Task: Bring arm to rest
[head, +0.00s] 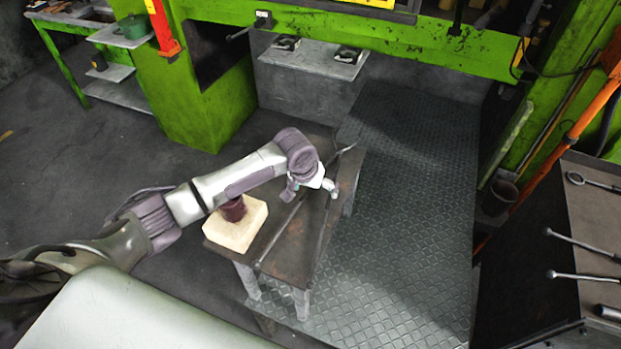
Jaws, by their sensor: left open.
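My left arm reaches in from the left over a low metal table (297,258). My left gripper (310,193) is open above the table's far half, with its fingers spread apart. I see nothing held between them. A long thin dark tool or bar runs along the table top and passes under the gripper; I cannot tell whether the fingers touch it. A cream block (235,236) lies on the table's near left end, with a dark red cylinder (233,209) on it, partly behind my arm. My right gripper is out of view.
A green press frame (215,105) stands behind, with a grey shelf (312,60) on it. A dark bench with several wrenches (582,244) is at the right. Diamond-plate floor (400,230) is clear between table and bench. A green workbench (110,90) stands far left.

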